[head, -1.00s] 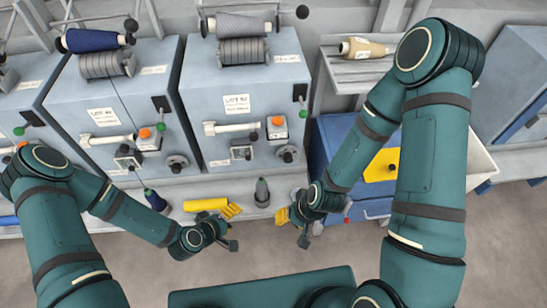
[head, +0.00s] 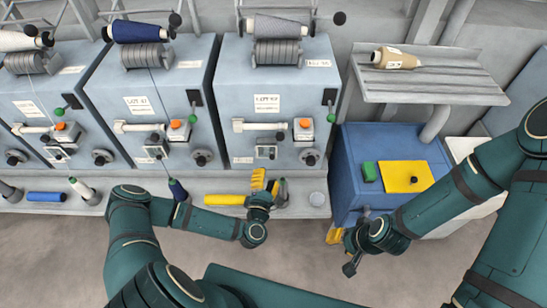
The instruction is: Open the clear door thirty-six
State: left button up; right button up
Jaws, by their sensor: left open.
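I cannot make out a clear door or a number thirty-six. The nearest candidates are grey-blue spinning units with paper lot labels, one in the middle (head: 232,90) and one to its left (head: 115,85); their label digits are too small to read surely. My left gripper (head: 267,184) has yellow fingers, is open, and is over the ledge below the middle unit, in front of its lower face. It partly hides a dark bobbin (head: 281,188). My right gripper (head: 336,234) is low by the blue cabinet, its yellow fingers partly hidden by my wrist.

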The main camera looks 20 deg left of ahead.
aim_at(272, 157)
pick_arm(q)
jog(key=w, duration=0.8)
jog(key=shift+w+a+b, duration=0.3)
jog(key=shift+w+b, duration=0.05)
jog(key=shift+w, duration=0.05)
jog(key=shift+o, duration=0.2)
grip_shut()
